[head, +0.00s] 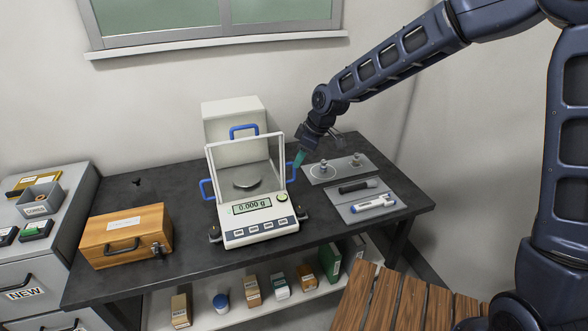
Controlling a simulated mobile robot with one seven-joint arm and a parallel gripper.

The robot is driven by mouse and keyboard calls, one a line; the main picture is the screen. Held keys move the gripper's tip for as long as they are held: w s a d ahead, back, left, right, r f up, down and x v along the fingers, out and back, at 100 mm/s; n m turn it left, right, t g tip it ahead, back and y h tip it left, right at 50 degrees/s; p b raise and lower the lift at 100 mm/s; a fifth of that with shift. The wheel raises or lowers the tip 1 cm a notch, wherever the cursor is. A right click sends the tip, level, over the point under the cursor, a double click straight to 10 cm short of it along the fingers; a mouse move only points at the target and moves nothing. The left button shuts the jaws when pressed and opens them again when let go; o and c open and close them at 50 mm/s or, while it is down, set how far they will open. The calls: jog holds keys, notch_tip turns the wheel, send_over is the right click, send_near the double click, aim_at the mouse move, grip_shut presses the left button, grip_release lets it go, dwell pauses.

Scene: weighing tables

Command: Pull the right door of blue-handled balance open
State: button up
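The blue-handled balance (262,227) stands on the middle of the dark table, with a glass draft shield, a round pan (247,178) and a display reading 0.000 g. Blue handles show on its left side (207,190) and its top (243,131). The right door's blue handle (291,174) is partly hidden by my gripper. My gripper (299,160) points down at the balance's right side, its teal fingertips at or very close to that handle. Whether they touch or grip it cannot be made out. The right door looks shut, though its glass is hard to see.
Right of the balance lie a grey tray (319,179) with small weights and a mat (347,213) with a pen-like tool and a marker. A wooden case (122,222) stands left. A wooden slatted surface (385,305) is in front right.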

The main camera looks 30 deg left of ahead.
aim_at(294, 176)
jog(key=shift+x, duration=2.8)
jog(key=shift+d, duration=0.1)
grip_shut()
